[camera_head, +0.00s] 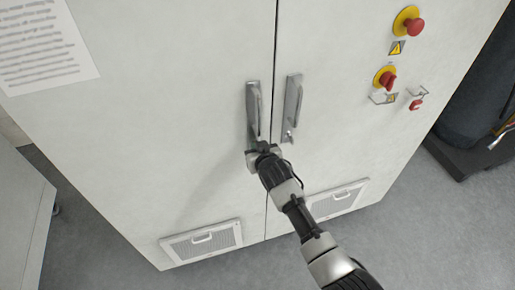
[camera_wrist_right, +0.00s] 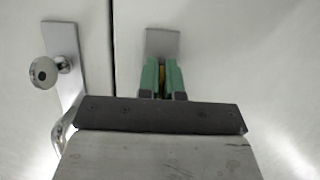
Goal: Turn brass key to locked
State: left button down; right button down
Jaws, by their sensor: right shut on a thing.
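My right gripper (camera_head: 258,148) is at the lower end of the left door's handle plate (camera_head: 253,112) on the pale cabinet. In the right wrist view its green fingertips (camera_wrist_right: 163,78) are closed around a small brass-yellow piece (camera_wrist_right: 162,74), which looks like the brass key. The fingers hide most of it, so I cannot tell its turn angle. The end of the grey plate (camera_wrist_right: 163,42) shows just beyond the fingertips. My left gripper is in neither view.
The right door's handle (camera_head: 292,105) has a round metal lock knob, also in the wrist view (camera_wrist_right: 45,72). Vent grilles (camera_head: 203,242) are low on the doors. A dark cylinder (camera_head: 480,100) stands at right.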

dwell(0.3)
jog(key=c, duration=1.3)
grip_release()
jog(key=b+v, duration=0.1)
jog(key=v, duration=0.9)
jog(key=shift+s, duration=0.35)
jog(key=shift+r, duration=0.15)
